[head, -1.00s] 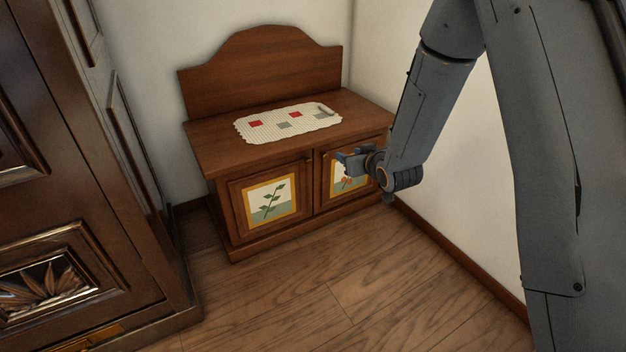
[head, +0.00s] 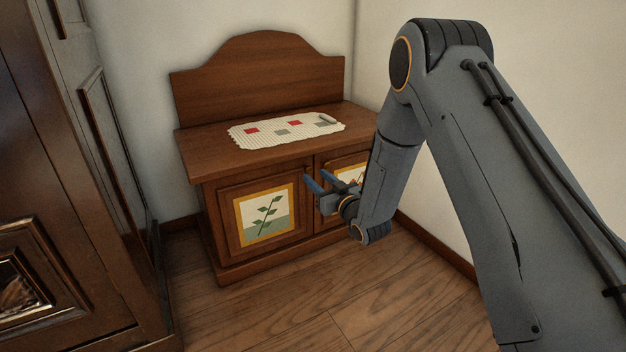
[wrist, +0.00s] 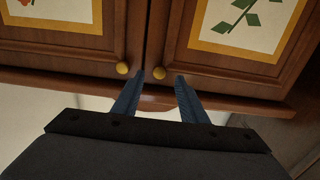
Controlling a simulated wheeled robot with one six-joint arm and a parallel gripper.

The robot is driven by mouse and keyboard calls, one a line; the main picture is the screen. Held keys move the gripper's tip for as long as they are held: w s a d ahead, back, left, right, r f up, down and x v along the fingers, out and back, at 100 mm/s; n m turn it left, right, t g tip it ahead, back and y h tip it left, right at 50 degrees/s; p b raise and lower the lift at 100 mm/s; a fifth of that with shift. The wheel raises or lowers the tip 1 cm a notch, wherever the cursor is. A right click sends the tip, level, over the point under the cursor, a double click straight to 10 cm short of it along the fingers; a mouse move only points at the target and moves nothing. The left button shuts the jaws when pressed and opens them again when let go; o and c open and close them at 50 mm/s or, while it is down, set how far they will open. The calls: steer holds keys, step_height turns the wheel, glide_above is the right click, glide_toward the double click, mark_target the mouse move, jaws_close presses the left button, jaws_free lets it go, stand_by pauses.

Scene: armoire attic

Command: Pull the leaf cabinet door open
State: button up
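The leaf cabinet door (head: 222,228) is the left door of the low wooden cabinet, with a green leaf sprig picture in a yellow frame. It looks shut. In the wrist view, which is upside down, the leaf door (wrist: 190,62) is on the right. Its round brass knob (wrist: 159,73) appears between my two blue fingertips. My gripper (head: 317,176) is open and empty in front of the doors near their meeting edge. It also shows in the wrist view (wrist: 160,77). I cannot tell whether the fingers reach around the knob. The knob is not clear in the head view.
The flower door (wrist: 60,38) beside it has its own brass knob (wrist: 122,68) just left of my fingers in the wrist view. A patterned cloth (head: 262,139) lies on the cabinet top. A dark armoire (head: 75,255) stands at left. The floor (head: 290,310) in front is clear.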

mark_target(310, 171)
steer(key=shift+b+x, duration=0.65)
steer(key=shift+x, duration=1.05)
jaws_close()
